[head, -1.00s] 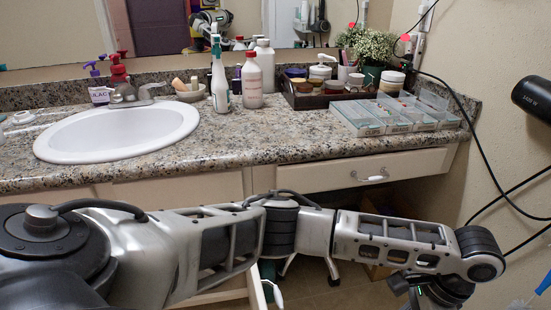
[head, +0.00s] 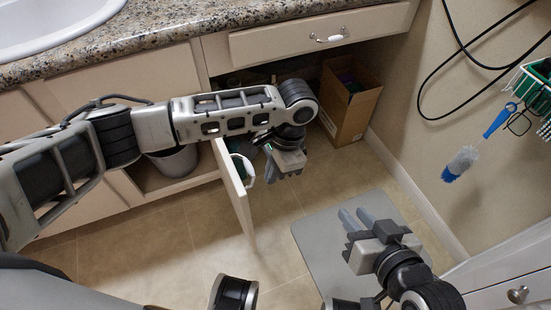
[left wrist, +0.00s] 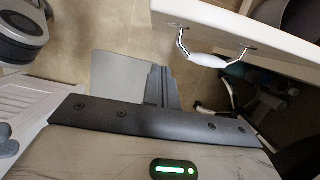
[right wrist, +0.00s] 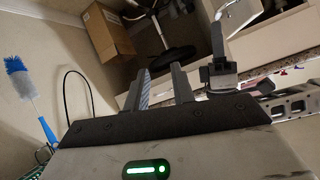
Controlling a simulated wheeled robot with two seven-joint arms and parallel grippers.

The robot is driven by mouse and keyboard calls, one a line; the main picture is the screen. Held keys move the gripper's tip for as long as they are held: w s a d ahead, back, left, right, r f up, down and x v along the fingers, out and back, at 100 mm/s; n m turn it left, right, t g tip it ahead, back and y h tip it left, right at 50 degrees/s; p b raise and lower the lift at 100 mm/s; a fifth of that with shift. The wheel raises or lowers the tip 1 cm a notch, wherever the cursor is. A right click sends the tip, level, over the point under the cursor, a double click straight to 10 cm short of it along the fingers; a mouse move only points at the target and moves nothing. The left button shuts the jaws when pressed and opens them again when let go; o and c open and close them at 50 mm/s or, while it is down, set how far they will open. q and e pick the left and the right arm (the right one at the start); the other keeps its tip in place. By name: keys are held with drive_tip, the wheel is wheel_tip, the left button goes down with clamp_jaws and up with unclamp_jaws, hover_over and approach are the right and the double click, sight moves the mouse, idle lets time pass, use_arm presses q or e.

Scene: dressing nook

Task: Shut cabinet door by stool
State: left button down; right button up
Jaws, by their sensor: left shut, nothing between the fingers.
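The cabinet door (head: 234,195) stands wide open, swung out from the cabinet left of the knee space. Its white handle (head: 247,170) is on the face turned to the right. In the left wrist view the door (left wrist: 260,45) and handle (left wrist: 205,58) are at the upper right. My left gripper (head: 283,174) is shut and empty, just right of the handle face and apart from it. My right gripper (head: 357,221) is open and empty, farther right; its fingers show apart in the right wrist view (right wrist: 158,92). The stool's legs (left wrist: 230,92) show partly under the counter.
A white bin (head: 174,160) stands inside the open cabinet. A cardboard box (head: 348,105) is by the right wall. A flat grey panel (head: 318,245) lies below my right gripper. A closed drawer (head: 290,37) is above the knee space. Floor left of the door is clear.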

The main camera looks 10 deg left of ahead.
sight(252, 185)
use_arm(q)
drive_tip(key=s+a+f, duration=0.1)
drive_tip(key=a+f, duration=0.1)
drive_tip(key=shift+s+a, duration=0.3)
drive_tip(key=shift+s, duration=0.1)
drive_tip(key=shift+s+a+b, duration=0.3)
drive_tip(key=shift+s+a, duration=0.2)
drive_tip(key=shift+a, duration=0.05)
use_arm(e)
drive_tip(key=shift+a+r+t, duration=0.15)
drive_tip(key=shift+r+t, duration=0.15)
drive_tip(key=shift+r, duration=0.3)
use_arm(q)
drive_tip(key=shift+r, duration=0.1)
use_arm(e)
drive_tip(key=shift+r, duration=0.15)
